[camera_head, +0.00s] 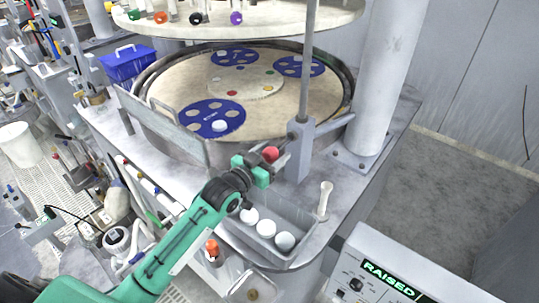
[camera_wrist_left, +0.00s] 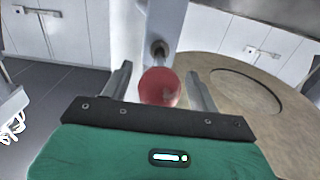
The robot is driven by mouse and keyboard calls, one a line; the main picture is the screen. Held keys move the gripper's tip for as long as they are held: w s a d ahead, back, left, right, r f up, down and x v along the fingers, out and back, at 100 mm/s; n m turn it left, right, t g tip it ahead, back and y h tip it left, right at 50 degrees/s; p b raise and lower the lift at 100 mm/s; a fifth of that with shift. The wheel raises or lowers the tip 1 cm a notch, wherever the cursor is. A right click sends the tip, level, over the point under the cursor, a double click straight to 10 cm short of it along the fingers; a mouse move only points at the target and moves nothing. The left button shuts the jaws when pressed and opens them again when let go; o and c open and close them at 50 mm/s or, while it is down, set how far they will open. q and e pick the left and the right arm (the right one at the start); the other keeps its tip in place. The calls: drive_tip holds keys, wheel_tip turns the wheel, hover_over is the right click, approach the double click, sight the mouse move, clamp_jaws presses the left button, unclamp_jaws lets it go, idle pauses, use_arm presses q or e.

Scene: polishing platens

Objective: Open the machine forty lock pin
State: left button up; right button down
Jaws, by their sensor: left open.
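The lock pin has a red ball knob (camera_head: 270,154) on the side of a grey post block (camera_head: 299,150) at the front right of the round platen. In the left wrist view the red knob (camera_wrist_left: 160,87) sits between the open fingers of my left gripper (camera_wrist_left: 160,88), at the end of a metal shaft. A gap shows on its right side. My left gripper (camera_head: 271,158) reaches the knob from the left in the head view. Whether a finger touches the knob I cannot tell. My right gripper does not show.
A round platen (camera_head: 285,110) with blue carriers lies behind the post, under a raised upper plate (camera_head: 250,22). A grey tray (camera_head: 305,248) with white round pieces is in front. A thick white column (camera_head: 385,80) stands right. A console (camera_head: 395,275) reads RAISED.

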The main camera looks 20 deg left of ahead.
use_arm(q)
drive_tip(key=shift+s+a+f+b, duration=0.15)
drive_tip(key=shift+s+b, duration=0.15)
drive_tip(key=shift+s, duration=0.15)
drive_tip(key=b+v, duration=0.4)
drive_tip(key=v, duration=0.9)
drive_tip(key=shift+r, duration=0.2)
